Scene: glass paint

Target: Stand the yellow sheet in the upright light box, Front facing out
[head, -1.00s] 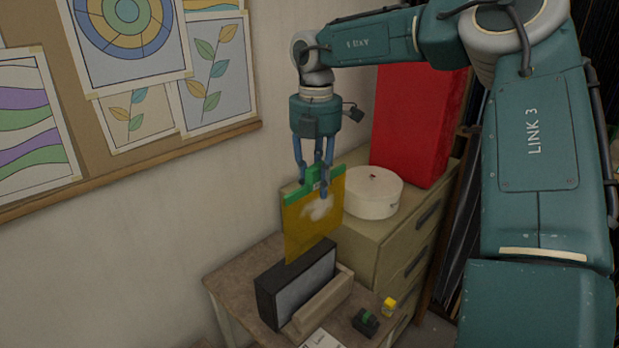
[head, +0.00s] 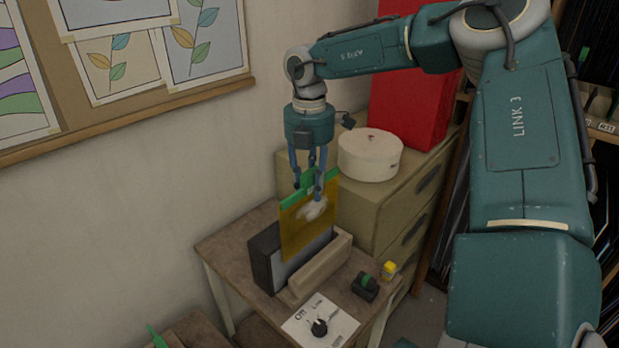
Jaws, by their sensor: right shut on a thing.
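The yellow sheet (head: 297,238) is a clear amber pane with a green strip along its top edge and a pale whitish patch near its upper right. My right gripper (head: 308,184) is shut on the green top strip and holds the sheet hanging upright. The light box (head: 262,262) is a dark upright box with a pale face, standing on a small wooden table. The sheet's lower part overlaps the pale face, just behind a wooden rail (head: 322,268). I cannot tell whether its bottom edge touches anything. My left gripper is not in view.
A white round tub (head: 370,155) and a red block (head: 413,95) stand on the drawer cabinet (head: 350,205) behind. A dark and green item (head: 365,286), a small yellow-topped jar (head: 389,268) and a white panel with a black knob (head: 320,327) sit near the table's front.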

